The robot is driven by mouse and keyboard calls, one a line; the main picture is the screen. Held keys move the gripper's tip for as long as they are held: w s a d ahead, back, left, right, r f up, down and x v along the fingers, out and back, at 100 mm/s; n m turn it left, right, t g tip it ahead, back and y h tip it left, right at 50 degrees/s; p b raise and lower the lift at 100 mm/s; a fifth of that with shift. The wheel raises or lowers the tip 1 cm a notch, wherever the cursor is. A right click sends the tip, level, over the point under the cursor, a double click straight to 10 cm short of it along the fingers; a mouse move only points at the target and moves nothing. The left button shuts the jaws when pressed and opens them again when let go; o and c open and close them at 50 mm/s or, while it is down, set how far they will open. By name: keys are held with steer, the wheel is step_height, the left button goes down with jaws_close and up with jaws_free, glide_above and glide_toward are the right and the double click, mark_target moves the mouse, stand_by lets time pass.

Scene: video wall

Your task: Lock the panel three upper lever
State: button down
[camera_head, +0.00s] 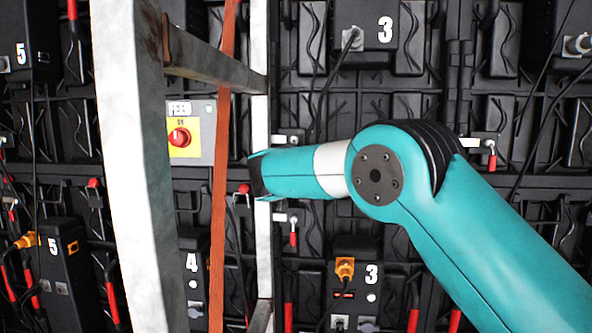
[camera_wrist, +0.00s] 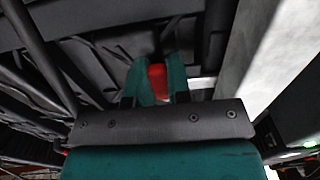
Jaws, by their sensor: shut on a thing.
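My gripper (camera_wrist: 157,76) shows in the wrist view with its two teal fingers closed around a red lever handle (camera_wrist: 157,86). A pale bar runs to the right just beside the handle. In the head view my teal arm reaches left across panel three, marked by a "3" box (camera_head: 371,30). A metal lever mount (camera_head: 288,139) shows just above the arm. Its handle and my fingertips are hidden behind the arm. A lower lever with a red handle (camera_head: 293,238) hangs straight down below my arm.
A white metal frame post (camera_head: 140,170) and an orange strap (camera_head: 222,190) stand close to the left of my arm. A yellow switch box with a red knob (camera_head: 181,138) is behind them. Another red-handled lever (camera_head: 492,160) hangs at the right. Cables hang nearby.

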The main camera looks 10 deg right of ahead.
steer(key=shift+a, duration=0.1)
stand_by(0.5)
steer(key=c, duration=1.1)
jaws_free()
steer(key=shift+o, duration=0.2)
steer(key=b+v, duration=0.3)
steer(key=v, duration=1.4)
steer(key=shift+s, duration=0.15)
